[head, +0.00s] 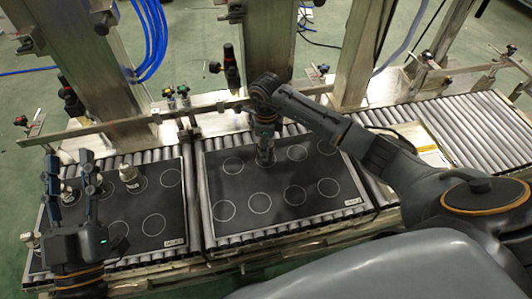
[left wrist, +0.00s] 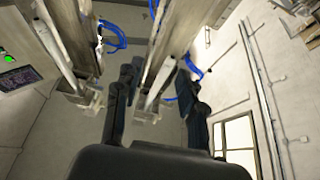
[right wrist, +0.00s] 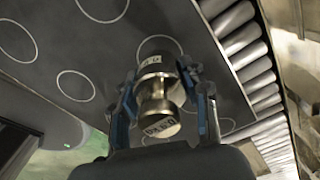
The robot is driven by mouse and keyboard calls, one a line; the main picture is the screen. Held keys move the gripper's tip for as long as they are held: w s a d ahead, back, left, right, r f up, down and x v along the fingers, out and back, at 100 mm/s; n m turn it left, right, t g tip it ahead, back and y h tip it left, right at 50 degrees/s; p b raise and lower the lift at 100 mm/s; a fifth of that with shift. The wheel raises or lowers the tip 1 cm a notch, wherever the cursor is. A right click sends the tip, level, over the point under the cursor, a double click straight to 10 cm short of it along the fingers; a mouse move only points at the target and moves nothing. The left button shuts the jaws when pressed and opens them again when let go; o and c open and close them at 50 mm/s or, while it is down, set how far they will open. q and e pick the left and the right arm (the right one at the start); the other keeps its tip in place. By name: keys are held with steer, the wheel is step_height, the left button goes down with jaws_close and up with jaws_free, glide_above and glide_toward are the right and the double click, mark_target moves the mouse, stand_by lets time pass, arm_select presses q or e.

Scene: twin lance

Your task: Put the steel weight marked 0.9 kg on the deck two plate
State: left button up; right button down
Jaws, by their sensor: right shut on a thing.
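The weight's marking appears turned over and is hard to read. I cannot tell whether the weight touches the plate. The plate has white circles and a small corner label too small to read. My left gripper (head: 73,172) is open beside and above the left-hand black plate (head: 110,212); its spread fingers also show in the left wrist view (left wrist: 155,95).
Steel weights stand on the left-hand plate, one (head: 128,174) near its back. A metal rail and posts (head: 268,60) stand behind. Several circles on the right-hand plate are empty.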

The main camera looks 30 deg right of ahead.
step_height(320, 180, down, 3)
steer(key=shift+w+r+b, duration=0.1)
steer(key=shift+r+b, duration=0.05)
steer(key=shift+b, duration=0.45)
arm_select(q)
steer(key=s+r+t+h, duration=0.1)
steer(key=s+r+t, duration=0.2)
steer(key=r, duration=0.2)
steer(key=shift+s+a+t, duration=0.15)
steer(key=shift+s+t, duration=0.2)
steer(key=shift+t, duration=0.05)
steer(key=shift+s+h, duration=0.2)
steer(key=shift+h, duration=0.1)
arm_select(e)
steer(key=shift+f, duration=0.2)
steer(key=c, duration=0.7)
jaws_free()
arm_select(q)
steer(key=shift+r, duration=0.1)
